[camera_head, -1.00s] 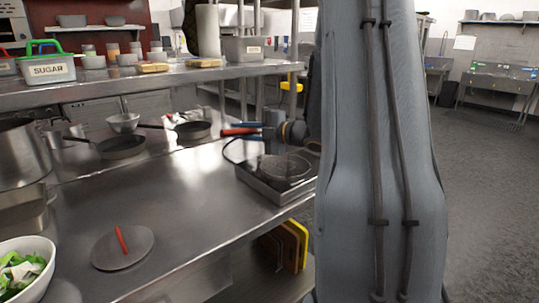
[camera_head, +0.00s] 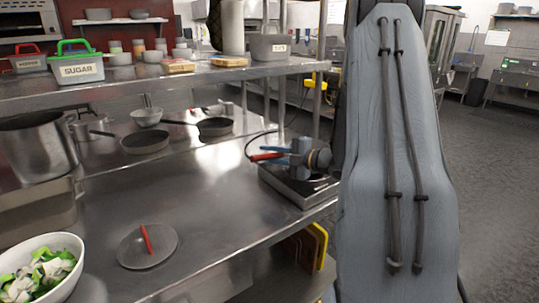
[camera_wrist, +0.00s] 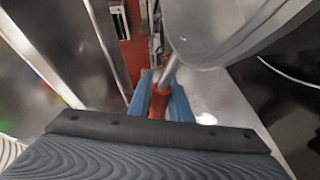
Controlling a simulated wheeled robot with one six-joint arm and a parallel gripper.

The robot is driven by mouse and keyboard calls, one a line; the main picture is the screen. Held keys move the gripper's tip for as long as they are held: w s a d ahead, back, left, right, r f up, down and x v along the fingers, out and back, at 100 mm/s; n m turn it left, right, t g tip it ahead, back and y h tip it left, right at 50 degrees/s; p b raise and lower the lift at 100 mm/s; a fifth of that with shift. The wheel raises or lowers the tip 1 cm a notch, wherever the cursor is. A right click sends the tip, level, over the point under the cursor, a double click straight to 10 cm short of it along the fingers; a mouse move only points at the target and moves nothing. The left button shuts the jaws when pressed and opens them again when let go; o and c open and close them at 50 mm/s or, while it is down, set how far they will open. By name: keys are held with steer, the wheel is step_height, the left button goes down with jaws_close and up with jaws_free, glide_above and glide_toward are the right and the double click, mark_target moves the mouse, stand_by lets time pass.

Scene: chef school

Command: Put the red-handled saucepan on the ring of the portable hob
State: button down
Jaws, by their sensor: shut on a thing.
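My gripper (camera_head: 300,157) has blue fingers and is shut on the red handle (camera_head: 267,156) of the saucepan. In the wrist view the red handle (camera_wrist: 158,104) sits between the blue fingers, and the pale metal saucepan body (camera_wrist: 215,40) fills the upper right. In the head view my gripper and arm hide most of the saucepan. The portable hob (camera_head: 285,187) is a low dark-topped unit near the counter's right edge, directly below the gripper. I cannot tell whether the saucepan touches the hob; its ring is largely covered.
A lid with a red grip (camera_head: 147,246) lies on the steel counter (camera_head: 205,215). A bowl of vegetables (camera_head: 42,268), a large pot (camera_head: 35,147) and a frying pan (camera_head: 145,143) stand left. A shelf (camera_head: 160,82) with tubs runs above the back. The counter's middle is clear.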

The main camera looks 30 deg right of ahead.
steer(key=shift+f, duration=0.35)
steer(key=c, duration=1.6)
jaws_free()
steer(key=shift+f, duration=0.15)
steer(key=b+v, duration=0.2)
steer(key=v, duration=1)
steer(key=shift+b, duration=0.4)
